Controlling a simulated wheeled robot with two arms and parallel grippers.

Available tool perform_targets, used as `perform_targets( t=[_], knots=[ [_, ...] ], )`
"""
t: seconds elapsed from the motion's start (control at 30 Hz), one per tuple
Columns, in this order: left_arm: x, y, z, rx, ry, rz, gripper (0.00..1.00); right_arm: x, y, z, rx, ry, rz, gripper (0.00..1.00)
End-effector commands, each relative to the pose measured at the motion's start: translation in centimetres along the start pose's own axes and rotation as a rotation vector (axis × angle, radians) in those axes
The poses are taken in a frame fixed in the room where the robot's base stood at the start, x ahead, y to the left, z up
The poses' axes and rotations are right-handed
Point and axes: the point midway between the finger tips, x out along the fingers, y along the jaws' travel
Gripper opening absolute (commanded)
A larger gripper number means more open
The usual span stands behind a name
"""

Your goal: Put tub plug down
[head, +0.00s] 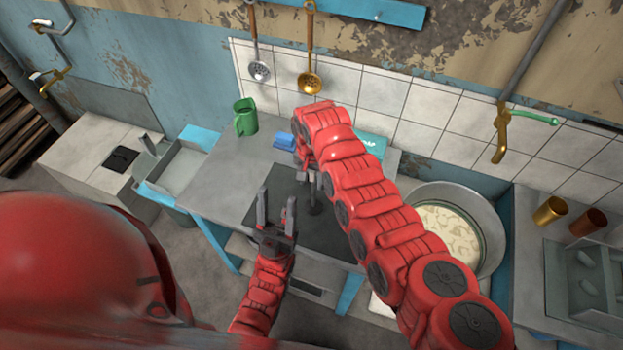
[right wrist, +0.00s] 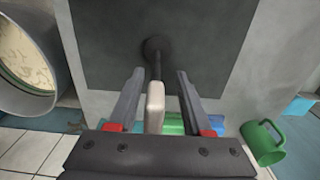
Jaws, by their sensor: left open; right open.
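The tub plug (right wrist: 156,106) has a dark round base, a thin dark stem and a pale handle. It appears to stand upright on the dark square panel (right wrist: 205,35) of the grey counter. In the right wrist view my right gripper (right wrist: 159,72) is open, with one finger on each side of the plug and gaps between. In the head view my red right arm covers most of that gripper and plug; only a dark part of the plug (head: 316,206) shows. My left gripper (head: 277,195) is open and empty, left of the plug over the panel (head: 328,240).
A green mug (head: 245,117) and a blue item (head: 284,141) stand at the counter's back. A large metal pot (head: 488,205) with pale contents is on the right. A sink (head: 178,170) is on the left. Ladles (head: 311,82) hang on the tiled wall.

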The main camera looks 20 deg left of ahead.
Motion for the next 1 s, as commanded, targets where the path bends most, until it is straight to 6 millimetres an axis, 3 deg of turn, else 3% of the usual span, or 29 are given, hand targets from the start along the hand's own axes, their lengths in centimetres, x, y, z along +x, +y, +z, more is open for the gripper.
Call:
perform_targets(
  t=[0.17, 0.37, 0.57, 0.73, 1.0],
  knots=[
    [-0.1, 0.0, 0.0, 0.0, 0.0, 0.0, 0.5, -0.1, 0.0, -0.1, 0.001, 0.001, -0.001, 0.5],
    [-0.9, 0.1, 0.2, 0.0, 0.0, 0.0, 0.5, -1.8, -0.1, -0.2, -0.001, 0.005, -0.004, 0.5],
    [-3.0, 0.1, 0.5, 0.0, 0.0, 0.0, 0.5, -5.8, -0.1, -0.2, 0.002, 0.008, -0.007, 0.5],
    [-3.0, 0.1, 0.5, 0.0, 0.0, 0.0, 0.5, -10.0, 0.1, -0.2, 0.002, 0.004, -0.002, 0.5],
    [-3.0, 0.1, 0.5, 0.0, 0.0, 0.0, 0.5, -12.0, 0.1, -0.1, 0.001, 0.001, 0.0, 0.5]
  ],
)
